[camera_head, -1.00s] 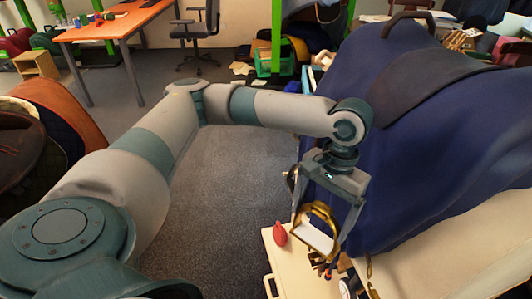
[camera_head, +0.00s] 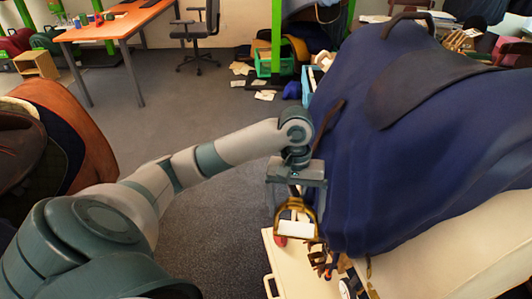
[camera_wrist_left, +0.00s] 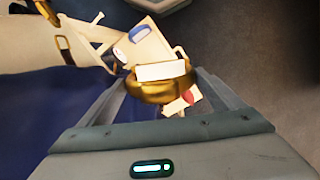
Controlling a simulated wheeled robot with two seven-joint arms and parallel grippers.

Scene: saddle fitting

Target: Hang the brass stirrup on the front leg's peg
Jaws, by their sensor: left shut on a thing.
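My left gripper (camera_head: 297,190) is shut on the brass stirrup (camera_head: 312,214), whose white tread (camera_head: 296,229) faces the head camera. The stirrup hangs below the fingers, beside the blue-covered saddle (camera_head: 375,180) and above a cream trolley top. In the left wrist view the stirrup (camera_wrist_left: 163,92) sits between the fingers (camera_wrist_left: 160,95), with its white tread (camera_wrist_left: 162,71). A small pale rod (camera_wrist_left: 97,18) sticks up near the pale stand at upper left; I cannot tell whether it is the peg. The front leg is not clear in the head view. My right gripper is not in view.
The cream trolley (camera_head: 292,277) carries a red item (camera_head: 280,241) and several small tools. A brass-ended strap (camera_head: 369,267) hangs beside it. Grey floor (camera_head: 225,235) is free to the left. A brown saddle (camera_head: 65,150) stands at far left.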

